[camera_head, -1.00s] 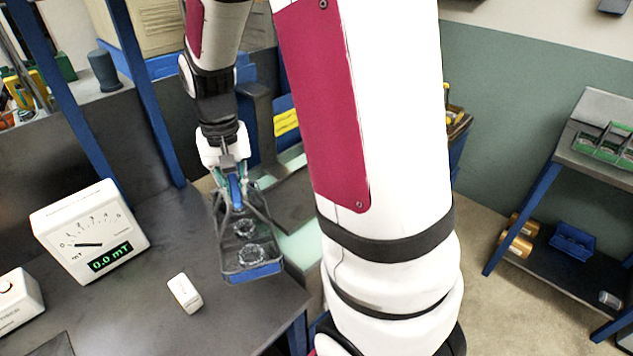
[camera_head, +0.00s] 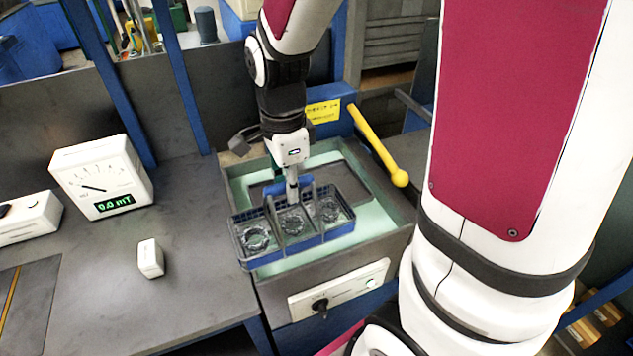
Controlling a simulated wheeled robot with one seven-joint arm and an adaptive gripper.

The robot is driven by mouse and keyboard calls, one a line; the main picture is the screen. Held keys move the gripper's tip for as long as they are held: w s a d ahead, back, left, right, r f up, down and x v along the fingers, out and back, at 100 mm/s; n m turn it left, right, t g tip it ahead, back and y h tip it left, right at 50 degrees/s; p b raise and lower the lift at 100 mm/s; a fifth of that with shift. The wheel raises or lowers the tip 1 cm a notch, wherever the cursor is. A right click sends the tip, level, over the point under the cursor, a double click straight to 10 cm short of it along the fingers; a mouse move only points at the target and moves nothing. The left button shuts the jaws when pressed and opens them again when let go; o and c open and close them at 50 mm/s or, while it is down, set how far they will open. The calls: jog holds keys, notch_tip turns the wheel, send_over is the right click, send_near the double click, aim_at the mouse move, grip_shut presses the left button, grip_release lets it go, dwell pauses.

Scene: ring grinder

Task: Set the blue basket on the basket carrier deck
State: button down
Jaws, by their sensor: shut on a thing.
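The blue basket (camera_head: 322,236) is a long tray with a raised blue handle and several metal rings inside. My gripper (camera_head: 293,190) is shut on the basket's handle from above. The basket hangs over a tank (camera_head: 240,190) of pale green liquid, with its left end near the tank's left rim. A dark flat plate (camera_head: 350,182), which may be the carrier deck, shows in the tank behind the basket. The basket hides part of it. I cannot tell whether the basket touches the plate.
A yellow-knobbed lever (camera_head: 378,145) rises at the tank's right. A control panel (camera_head: 340,288) with a black knob is on the tank's front. A meter (camera_head: 103,177) and a small white block (camera_head: 150,258) stand on the grey bench (camera_head: 195,290) at left.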

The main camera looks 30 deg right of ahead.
jog(key=shift+w+d, duration=0.25)
jog(key=shift+d, duration=0.25)
jog(key=w+d+f+p, duration=0.1)
jog(key=w+d+f, duration=0.4)
jog(key=w+d, duration=0.5)
jog(key=shift+w+d+p, duration=0.2)
jog(key=shift+w+p, duration=0.2)
jog(key=c, duration=2)
grip_release()
jog(key=shift+f, duration=0.2)
jog(key=o, duration=0.4)
jog(key=shift+r, duration=0.15)
